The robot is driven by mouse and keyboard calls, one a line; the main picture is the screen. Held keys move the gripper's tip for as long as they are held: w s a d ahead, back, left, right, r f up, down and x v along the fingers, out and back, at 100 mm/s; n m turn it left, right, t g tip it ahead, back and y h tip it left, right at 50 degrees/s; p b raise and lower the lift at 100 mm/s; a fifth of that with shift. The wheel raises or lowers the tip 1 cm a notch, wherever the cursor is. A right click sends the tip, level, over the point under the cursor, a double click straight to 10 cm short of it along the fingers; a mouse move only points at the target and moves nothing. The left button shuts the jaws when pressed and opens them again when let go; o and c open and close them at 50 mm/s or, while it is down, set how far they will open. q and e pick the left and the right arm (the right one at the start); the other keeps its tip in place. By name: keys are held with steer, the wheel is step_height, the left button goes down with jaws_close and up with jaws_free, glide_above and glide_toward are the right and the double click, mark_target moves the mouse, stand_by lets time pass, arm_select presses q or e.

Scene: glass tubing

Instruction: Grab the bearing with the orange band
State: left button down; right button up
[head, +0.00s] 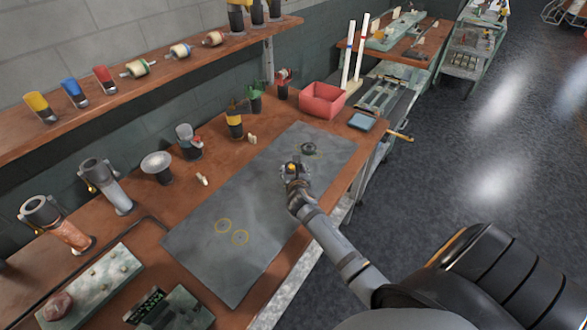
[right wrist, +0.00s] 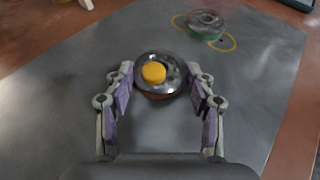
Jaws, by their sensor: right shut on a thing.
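A round metal bearing with a yellow centre and an orange-brown band along its lower edge (right wrist: 157,86) sits between the fingertips of my right gripper (right wrist: 162,84). The fingers are shut on its two sides. In the head view my right gripper (head: 294,170) is over the far half of the grey mat, and the bearing is small there, its yellow centre showing. Whether it touches the mat is hard to tell. A second bearing, with a green band (right wrist: 206,25), lies on the mat beyond, apart from the gripper. My left gripper is not in view.
The grey mat (head: 205,255) lies on a brown bench, with two empty yellow rings in its near half. A red bin (head: 322,100) and a small blue-grey box (head: 361,122) stand beyond it. Several tools and cups line the wall side.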

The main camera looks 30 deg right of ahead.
steer(key=shift+r, duration=0.45)
steer(key=s+d+r+p, duration=0.3)
steer(key=s+d+r, duration=0.2)
steer(key=s+r, duration=0.7)
steer(key=shift+s+p, duration=0.35)
steer(key=shift+s, duration=0.25)
